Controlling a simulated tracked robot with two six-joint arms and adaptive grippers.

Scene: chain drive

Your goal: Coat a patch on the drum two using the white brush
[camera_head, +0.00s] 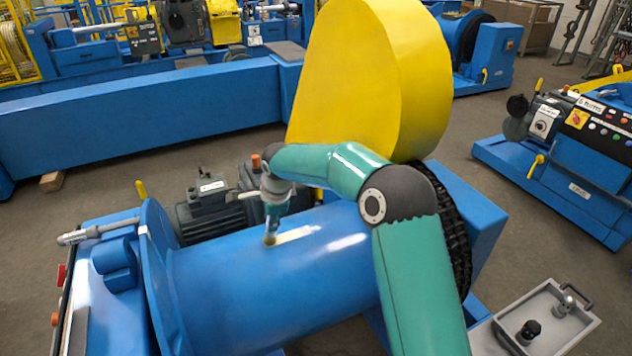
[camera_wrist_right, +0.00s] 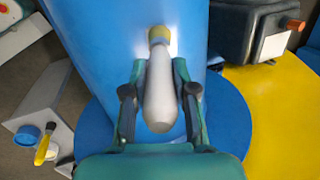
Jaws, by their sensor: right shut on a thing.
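The blue drum (camera_head: 262,292) lies in the lower middle of the head view, below my right arm. My right gripper (camera_head: 271,214) is over its top, pointing down. In the wrist view my right gripper (camera_wrist_right: 160,98) is shut on the white brush (camera_wrist_right: 160,85), around its pale handle. The brush's yellowish bristle end meets the blue drum surface (camera_wrist_right: 100,30), apparently touching it. A pale yellow streak (camera_head: 298,234) lies on the drum just right of the brush tip. No number shows on the drum. My left gripper is not in view.
A large yellow guard (camera_head: 345,80) stands behind my right arm. A dark motor (camera_head: 208,208) sits behind the drum, and a blue flange (camera_head: 157,265) stands at its left end. A grey tray (camera_head: 497,341) with small items is at lower right. Floor shows between the machines.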

